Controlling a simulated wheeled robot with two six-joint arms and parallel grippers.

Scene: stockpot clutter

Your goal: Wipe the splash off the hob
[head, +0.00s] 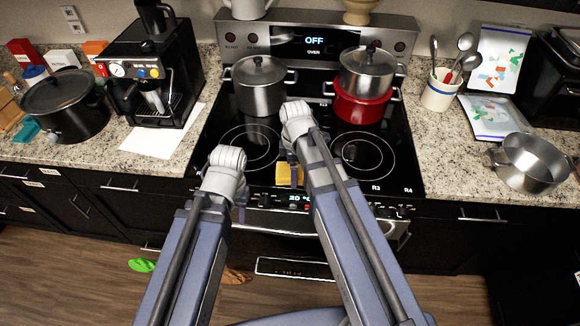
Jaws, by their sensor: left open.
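The black glass hob (307,135) has ring markings on its front half. I cannot make out a splash; part of the surface is hidden behind my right arm. A yellow block like a sponge (284,174) is at the hob's front edge, partly behind my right gripper (292,167). That gripper's fingers overlap the block in the picture, but I cannot tell whether they hold it. My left gripper (241,200) is open, in front of the oven's left side, with nothing visible in it.
A lidded steel pot (260,88) stands at the hob's back left. At the back right, a lidded steel pot (366,72) sits on a red pot (361,105). A coffee machine (155,65) stands left. An open steel pot (533,165) and utensil crock (438,92) stand right.

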